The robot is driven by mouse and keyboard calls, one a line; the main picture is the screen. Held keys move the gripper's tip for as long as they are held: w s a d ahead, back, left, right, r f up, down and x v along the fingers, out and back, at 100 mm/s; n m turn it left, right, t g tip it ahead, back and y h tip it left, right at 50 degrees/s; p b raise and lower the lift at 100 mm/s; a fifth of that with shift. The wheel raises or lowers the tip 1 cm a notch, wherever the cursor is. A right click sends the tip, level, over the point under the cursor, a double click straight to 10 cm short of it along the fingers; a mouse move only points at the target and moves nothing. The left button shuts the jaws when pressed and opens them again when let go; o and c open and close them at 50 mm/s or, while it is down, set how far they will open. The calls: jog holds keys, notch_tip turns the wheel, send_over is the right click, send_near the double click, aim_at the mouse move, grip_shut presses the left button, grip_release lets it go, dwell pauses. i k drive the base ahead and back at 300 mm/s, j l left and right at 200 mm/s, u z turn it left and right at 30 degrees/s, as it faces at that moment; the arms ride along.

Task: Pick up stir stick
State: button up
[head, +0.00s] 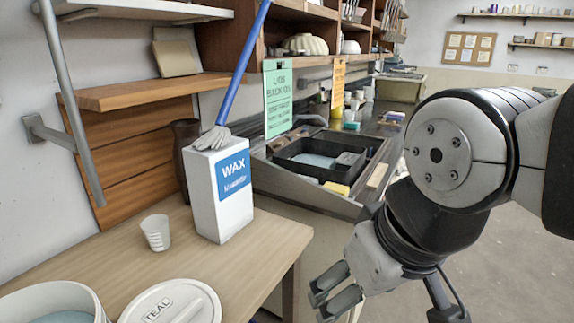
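No plain stir stick can be made out in the head view. A white bucket (88,296) with blue-grey glaze is cut off at the lower left of the wooden table. A round white lid marked TEAL (195,306) lies beside it. My gripper (328,303) is at the lower middle, right of the table and apart from everything on it. Its two fingers point down and left, with a gap between them and nothing visible in it.
A white WAX box (205,200) and a small ribbed cup (156,233) stand on the table (100,251). A blue pole (243,75) with a grey stranded end slants above the box. A cluttered counter with a black tray (290,165) is behind. Floor is clear at right.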

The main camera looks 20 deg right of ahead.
aim_at(373, 182)
jog(key=z, duration=0.9)
jog(key=u, duration=2.1)
jog(key=z, duration=2.1)
jog(key=i+l+u, duration=0.15)
jog(key=i+l, duration=0.4)
jog(key=i, duration=0.3)
jog(key=i+l+u, duration=0.15)
jog(key=i+l, duration=0.5)
jog(key=i, duration=0.15)
